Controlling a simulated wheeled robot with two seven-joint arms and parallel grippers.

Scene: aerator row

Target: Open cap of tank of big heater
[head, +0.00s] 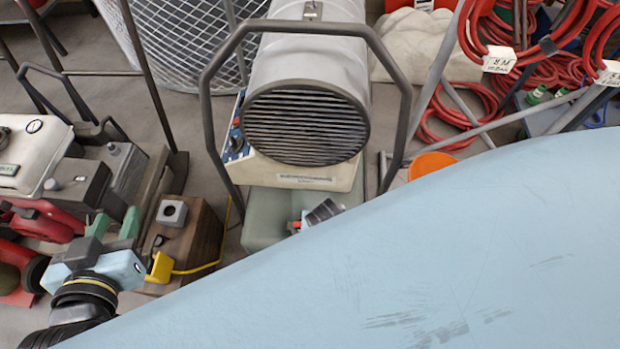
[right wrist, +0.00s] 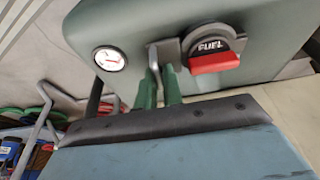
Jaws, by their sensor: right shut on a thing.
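The big heater (head: 310,75) stands at the top centre of the head view, a grey cylinder with a slatted front. Its grey-green tank (head: 262,225) is below, partly hidden by my light-blue arm. In the right wrist view the tank (right wrist: 270,45) carries a round cap (right wrist: 213,48) marked FUEL, with a red handle. My right gripper (right wrist: 158,75) has its green fingers at a bent grey metal piece (right wrist: 153,55) just left of the cap, and is shut on it. The cap appears seated. My left gripper (head: 115,217) has its green fingers apart and empty, at the lower left.
A round white gauge (right wrist: 110,58) is on the tank, left of the cap. A brown box (head: 195,240) with a yellow cable stands right of my left gripper. A white and red machine (head: 35,160) is at the left. Red hoses (head: 480,100) hang at upper right.

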